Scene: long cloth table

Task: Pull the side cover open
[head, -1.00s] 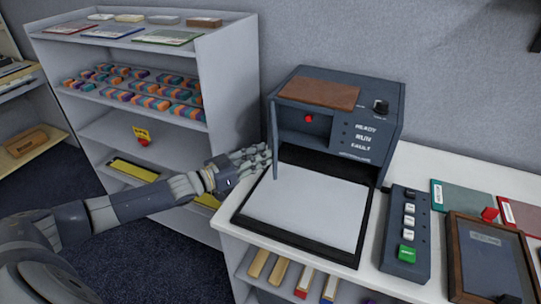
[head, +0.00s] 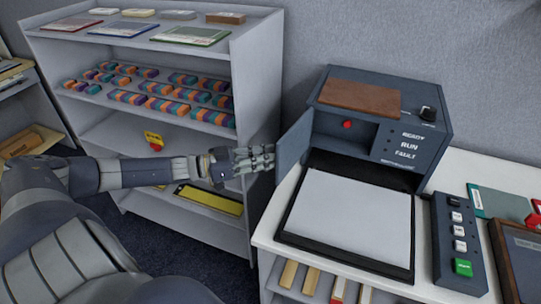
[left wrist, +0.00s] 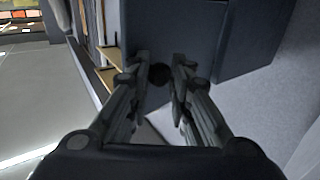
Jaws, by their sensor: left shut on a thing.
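The dark grey machine (head: 425,125) stands on the white table, with its side cover (head: 294,143) swung out to the left on the machine's left side. In the left wrist view the cover is a dark panel (left wrist: 180,30) with a round dark knob (left wrist: 160,74) on it. My left gripper (head: 268,158) is at the outer face of the cover, shut on the knob, and its fingers show on both sides of the knob in the left wrist view (left wrist: 160,80). My right gripper is in no view.
A shelf unit (head: 262,75) with colored blocks stands left, close behind my left arm. A white sheet on a black tray (head: 290,236) lies in front of the machine. A button panel (head: 467,265) and framed boards are to the right.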

